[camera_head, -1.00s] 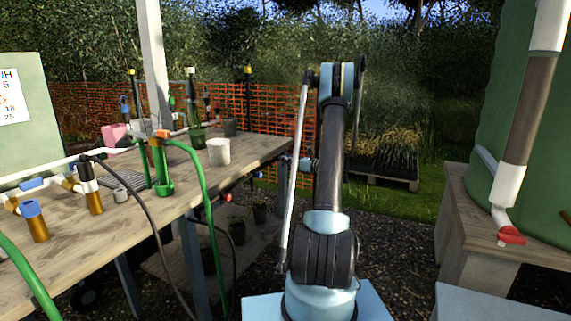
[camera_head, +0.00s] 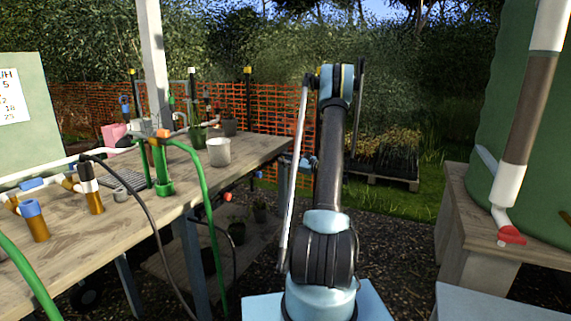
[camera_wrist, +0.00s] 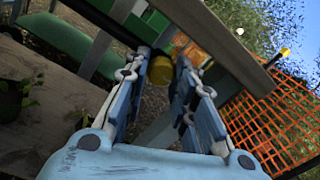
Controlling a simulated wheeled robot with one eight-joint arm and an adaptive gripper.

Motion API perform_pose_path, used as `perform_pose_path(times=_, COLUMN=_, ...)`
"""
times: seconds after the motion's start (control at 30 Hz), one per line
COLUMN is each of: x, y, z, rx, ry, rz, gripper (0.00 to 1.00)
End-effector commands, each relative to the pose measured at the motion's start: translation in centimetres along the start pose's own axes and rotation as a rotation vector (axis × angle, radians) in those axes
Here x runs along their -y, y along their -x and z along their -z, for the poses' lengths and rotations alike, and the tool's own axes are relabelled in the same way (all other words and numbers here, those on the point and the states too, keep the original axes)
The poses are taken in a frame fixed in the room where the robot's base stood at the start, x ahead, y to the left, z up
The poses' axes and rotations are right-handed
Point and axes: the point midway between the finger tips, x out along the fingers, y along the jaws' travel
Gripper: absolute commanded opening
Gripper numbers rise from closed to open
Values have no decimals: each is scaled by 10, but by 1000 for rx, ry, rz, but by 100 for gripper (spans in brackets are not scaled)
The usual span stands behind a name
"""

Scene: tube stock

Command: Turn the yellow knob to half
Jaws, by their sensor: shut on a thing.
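The yellow knob (camera_wrist: 160,70) shows in the wrist view as a short yellow cylinder between the fingertips of my gripper (camera_wrist: 165,66). My gripper is shut on it, with a blue finger on either side. The angle to which the knob is turned cannot be read here. In the head view the knob is not discernible; my wrist shows only in part beside the table's right end, largely hidden by my own arm.
The wooden table (camera_head: 130,230) at left carries pipe fittings, green hoses and a white pot (camera_head: 219,152). Orange mesh fencing (camera_head: 268,112) stands behind. A green tank with a red-handled valve (camera_head: 511,236) is at right. The gravel between is clear.

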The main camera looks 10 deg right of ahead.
Motion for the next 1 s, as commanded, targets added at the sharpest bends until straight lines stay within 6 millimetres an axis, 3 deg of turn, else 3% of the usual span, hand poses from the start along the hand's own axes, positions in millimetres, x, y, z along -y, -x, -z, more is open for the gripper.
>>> perform_pose_path(times=0.57, x=0, y=1, z=1, rx=1, ry=40, rz=1, gripper=0)
perform_pose_path(times=0.6, x=0, y=1, z=1, rx=0, ry=40, rz=1, gripper=31)
perform_pose_path(times=0.67, x=0, y=1, z=0, rx=0, ry=40, rz=1, gripper=44)
perform_pose_path(times=1.0, x=0, y=1, z=0, rx=1, ry=39, rz=0, gripper=44)
